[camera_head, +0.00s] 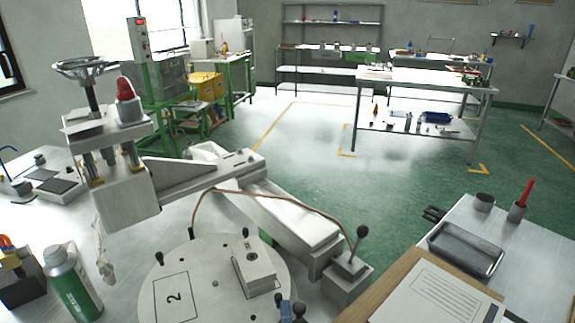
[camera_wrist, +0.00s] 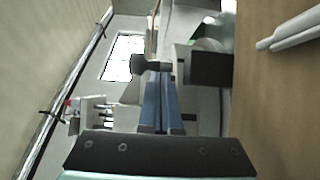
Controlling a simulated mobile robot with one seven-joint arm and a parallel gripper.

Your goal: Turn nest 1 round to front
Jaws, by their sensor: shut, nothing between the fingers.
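The round turntable plate (camera_head: 215,283) lies at the bottom centre of the head view. A square marked 2 (camera_head: 174,298) is on its left near part. A pale metal block (camera_head: 252,268) sits on its right part; no number 1 shows. Black knobs (camera_head: 160,259) stand around the rim. My gripper (camera_head: 285,308) shows at the plate's near right edge, beside a dark knob (camera_head: 299,309). In the wrist view its blue fingers (camera_wrist: 158,90) are together and empty. A dark round knob (camera_wrist: 139,65) is by their tips; contact cannot be told.
The wax press (camera_head: 125,190) with its long arm stands behind the plate. A brown cable (camera_head: 290,203) arches over to a block with a black knob (camera_head: 362,232). A green bottle (camera_head: 72,285) stands left. A table with a metal tray (camera_head: 466,250) and paper is right.

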